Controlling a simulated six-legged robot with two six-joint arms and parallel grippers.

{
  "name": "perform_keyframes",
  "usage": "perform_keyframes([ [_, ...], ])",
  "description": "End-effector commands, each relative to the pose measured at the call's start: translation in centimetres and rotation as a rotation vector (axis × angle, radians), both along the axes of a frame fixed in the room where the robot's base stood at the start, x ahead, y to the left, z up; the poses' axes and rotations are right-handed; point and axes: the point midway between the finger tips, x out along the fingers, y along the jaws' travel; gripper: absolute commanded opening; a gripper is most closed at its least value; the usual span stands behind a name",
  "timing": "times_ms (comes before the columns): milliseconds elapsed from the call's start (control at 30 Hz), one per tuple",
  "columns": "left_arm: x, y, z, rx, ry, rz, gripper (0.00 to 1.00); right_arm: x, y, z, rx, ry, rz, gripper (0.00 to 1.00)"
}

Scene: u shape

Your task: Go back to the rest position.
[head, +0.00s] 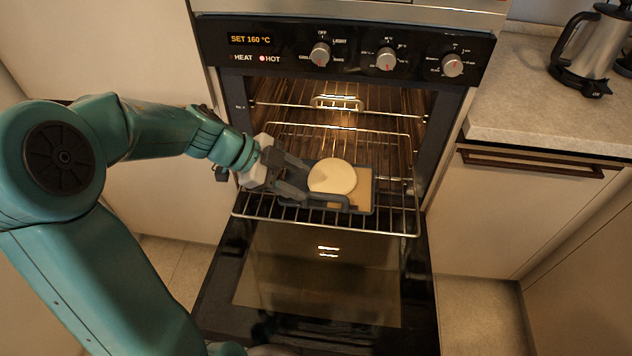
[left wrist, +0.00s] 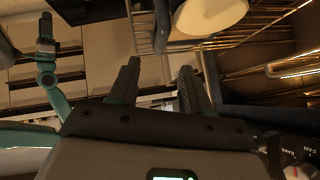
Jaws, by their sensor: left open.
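My left gripper (head: 306,182) is open at the left side of a dark tray (head: 338,203) in the oven. Its two dark fingers also show apart in the left wrist view (left wrist: 160,75), with nothing between them. The tray carries a tan sheet (head: 363,188) and a round cream disc (head: 332,176). The disc also shows at the top of the left wrist view (left wrist: 212,12). From the head view I cannot tell whether the fingers touch the tray. My right gripper does not show in the head view.
The oven rack (head: 400,222) is pulled out above the open oven door (head: 320,285). The oven panel (head: 250,40) reads SET 160 °C, with HOT lit. A counter (head: 545,110) with a kettle (head: 592,50) stands at the right.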

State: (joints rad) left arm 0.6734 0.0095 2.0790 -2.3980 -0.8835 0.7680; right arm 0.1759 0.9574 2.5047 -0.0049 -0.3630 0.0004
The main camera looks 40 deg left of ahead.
Motion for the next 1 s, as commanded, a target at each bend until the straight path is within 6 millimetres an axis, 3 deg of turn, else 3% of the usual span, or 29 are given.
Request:
perform_keyframes([
  [200,-1.2,1.1,1.5,0.000,0.001,-0.001,0.48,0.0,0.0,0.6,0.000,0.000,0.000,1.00],
  [767,-1.2,1.1,1.6,-0.001,0.000,-0.002,0.48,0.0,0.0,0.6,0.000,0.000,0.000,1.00],
  [867,-0.7,-0.1,2.2,-0.012,0.003,-0.038,0.48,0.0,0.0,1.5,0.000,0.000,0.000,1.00],
  [967,0.2,-3.3,1.0,-0.072,0.052,-0.128,0.48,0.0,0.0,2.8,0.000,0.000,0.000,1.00],
  [1000,0.5,-5.3,0.3,-0.116,0.083,-0.169,0.48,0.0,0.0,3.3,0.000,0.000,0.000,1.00],
])
